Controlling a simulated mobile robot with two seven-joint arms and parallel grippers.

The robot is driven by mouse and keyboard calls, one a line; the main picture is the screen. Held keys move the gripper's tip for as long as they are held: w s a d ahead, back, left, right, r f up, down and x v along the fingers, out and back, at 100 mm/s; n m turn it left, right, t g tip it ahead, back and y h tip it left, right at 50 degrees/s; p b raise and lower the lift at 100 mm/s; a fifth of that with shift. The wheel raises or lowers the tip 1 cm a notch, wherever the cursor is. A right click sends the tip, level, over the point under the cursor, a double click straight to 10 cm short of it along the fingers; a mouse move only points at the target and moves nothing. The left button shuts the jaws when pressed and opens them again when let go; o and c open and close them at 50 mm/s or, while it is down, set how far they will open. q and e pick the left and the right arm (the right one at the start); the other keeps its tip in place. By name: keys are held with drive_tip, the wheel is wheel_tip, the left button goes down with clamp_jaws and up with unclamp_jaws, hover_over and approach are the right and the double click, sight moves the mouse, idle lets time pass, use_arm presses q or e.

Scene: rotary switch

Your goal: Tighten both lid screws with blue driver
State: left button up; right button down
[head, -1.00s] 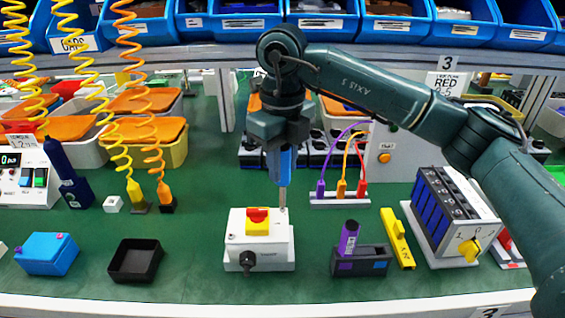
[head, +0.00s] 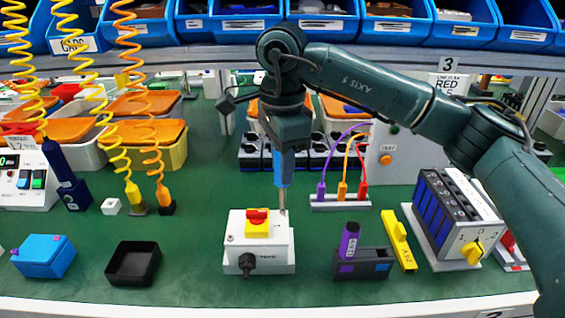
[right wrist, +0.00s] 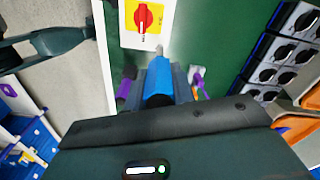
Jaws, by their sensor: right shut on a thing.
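The driver's metal shaft (head: 282,200) reaches down to the lid's right edge. The screw under the tip is too small to make out. The right wrist view also shows the blue driver (right wrist: 159,77) between the fingers. My left gripper is not in view.
A black tray (head: 134,262) and a blue box (head: 44,256) lie left of the switch box. A dark holder with a purple item (head: 349,240), a yellow bar (head: 400,240) and a battery-like block (head: 450,215) stand to the right. Coiled cords hang at left.

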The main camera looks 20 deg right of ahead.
drive_tip(key=n, duration=0.4)
drive_tip(key=shift+n, duration=0.3)
drive_tip(key=n, duration=0.3)
drive_tip(key=shift+f+b, duration=0.45)
drive_tip(key=shift+b, duration=0.05)
drive_tip(key=m, duration=0.7)
drive_tip(key=shift+m, duration=0.3)
idle(0.7)
